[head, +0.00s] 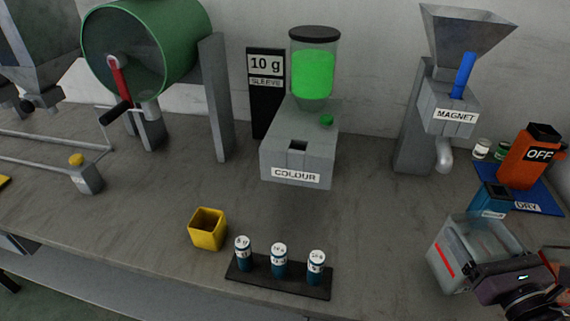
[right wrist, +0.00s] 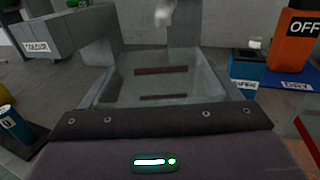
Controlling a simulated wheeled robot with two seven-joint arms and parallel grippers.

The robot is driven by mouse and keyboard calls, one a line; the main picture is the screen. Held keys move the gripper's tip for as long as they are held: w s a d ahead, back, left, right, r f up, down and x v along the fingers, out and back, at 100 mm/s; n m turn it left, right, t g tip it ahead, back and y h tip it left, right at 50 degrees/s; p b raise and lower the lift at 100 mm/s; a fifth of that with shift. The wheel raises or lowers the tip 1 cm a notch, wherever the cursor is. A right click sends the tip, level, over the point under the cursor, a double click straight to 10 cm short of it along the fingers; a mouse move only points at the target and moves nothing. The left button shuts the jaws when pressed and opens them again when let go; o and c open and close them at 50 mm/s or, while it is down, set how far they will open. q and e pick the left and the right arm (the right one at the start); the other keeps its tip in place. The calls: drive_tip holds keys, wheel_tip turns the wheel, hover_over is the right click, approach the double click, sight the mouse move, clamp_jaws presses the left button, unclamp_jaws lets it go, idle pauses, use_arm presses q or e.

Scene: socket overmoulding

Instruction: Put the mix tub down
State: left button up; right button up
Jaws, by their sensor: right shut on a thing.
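The mix tub (head: 452,238) is a clear, greyish, open-topped box with a red line on its side, at the right of the head view. It looks empty. My right gripper (head: 487,272) is shut on its near side. In the right wrist view the tub (right wrist: 150,85) fills the middle beyond the dark gripper body, and the fingertips are hidden. My left gripper is not in view.
A blue cup (head: 492,199) stands right behind the tub, beside the orange OFF unit (head: 525,160) on a blue DRY mat (head: 545,200). The magnet hopper (head: 452,115) is behind. A rack (head: 300,287) of blue vials and a yellow cup (head: 207,230) stand left. Bench between is clear.

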sight(493, 256)
drive_tip(key=s, duration=0.1)
drive_tip(key=d+f, duration=0.1)
drive_tip(key=s+y+b, duration=0.1)
drive_tip(key=shift+s+d+f+n, duration=0.25)
drive_tip(key=shift+s+d+n, duration=0.05)
drive_tip(key=shift+s, duration=0.05)
drive_tip(key=shift+s+d, duration=0.1)
drive_tip(key=shift+s, duration=0.25)
drive_tip(key=w+b, duration=0.1)
drive_tip(key=w, duration=0.3)
drive_tip(key=shift+a+r+b, duration=0.15)
drive_tip(key=shift+a+b, duration=0.2)
drive_tip(key=shift+a, duration=0.05)
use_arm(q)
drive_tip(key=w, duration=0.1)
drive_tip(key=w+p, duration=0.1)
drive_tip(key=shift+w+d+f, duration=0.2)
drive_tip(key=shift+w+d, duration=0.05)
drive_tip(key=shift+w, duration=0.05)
use_arm(e)
drive_tip(key=w+a+f, duration=0.1)
drive_tip(key=w+a, duration=0.1)
drive_tip(key=w, duration=1.1)
drive_tip(key=shift+w+f, duration=0.35)
drive_tip(key=shift+w, duration=0.05)
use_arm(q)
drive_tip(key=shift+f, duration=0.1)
use_arm(e)
drive_tip(key=shift+f, duration=0.1)
